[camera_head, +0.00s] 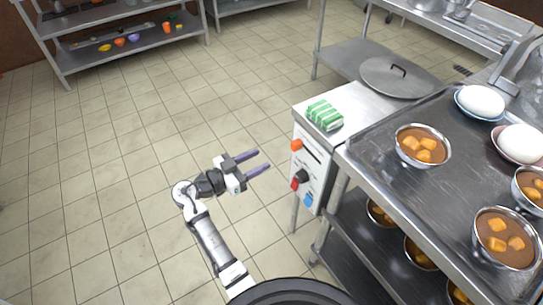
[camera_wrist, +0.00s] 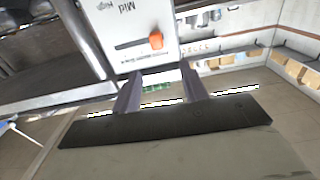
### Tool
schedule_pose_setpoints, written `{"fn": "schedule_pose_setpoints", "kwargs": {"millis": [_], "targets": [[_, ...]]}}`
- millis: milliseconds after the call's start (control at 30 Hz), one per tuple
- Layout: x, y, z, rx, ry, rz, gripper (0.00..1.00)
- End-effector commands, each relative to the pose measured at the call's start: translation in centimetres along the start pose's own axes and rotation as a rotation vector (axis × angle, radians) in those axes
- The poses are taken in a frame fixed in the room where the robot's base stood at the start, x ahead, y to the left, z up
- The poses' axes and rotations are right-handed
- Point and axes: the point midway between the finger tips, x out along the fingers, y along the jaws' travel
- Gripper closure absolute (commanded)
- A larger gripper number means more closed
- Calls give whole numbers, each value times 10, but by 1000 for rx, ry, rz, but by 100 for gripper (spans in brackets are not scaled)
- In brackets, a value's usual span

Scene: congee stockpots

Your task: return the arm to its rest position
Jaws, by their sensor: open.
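My gripper (camera_head: 257,162) is open and empty. In the head view it hangs over the tiled floor, left of the white control panel (camera_head: 313,166), with its two fingers pointing right toward the panel and apart from it. In the wrist view my gripper (camera_wrist: 160,92) shows both fingers spread. Beyond them is the white panel (camera_wrist: 128,18) with an orange knob (camera_wrist: 156,40). A green patch shows between the fingers, partly hidden.
A steel counter (camera_head: 386,202) on the right bears bowls of brown food (camera_head: 423,146) and white domed items (camera_head: 480,100). A green-striped cloth (camera_head: 325,115) and a round lid (camera_head: 397,77) lie behind. A shelf (camera_head: 110,45) stands at the back left. The floor (camera_head: 100,170) on the left is clear.

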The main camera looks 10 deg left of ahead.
Motion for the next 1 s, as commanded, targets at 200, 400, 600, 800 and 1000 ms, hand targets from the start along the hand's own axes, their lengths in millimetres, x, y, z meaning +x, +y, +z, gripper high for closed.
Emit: {"fn": "schedule_pose_setpoints", "kwargs": {"millis": [200,400,600,800,1000], "targets": [[-18,0,0,0,0,-1,56],[-19,0,0,-1,0,0,56],[-18,0,0,0,0,0,56],[-20,-8,-5,-1,-10,-35,56],[-50,-80,-59,-6,-63,-421,56]]}}
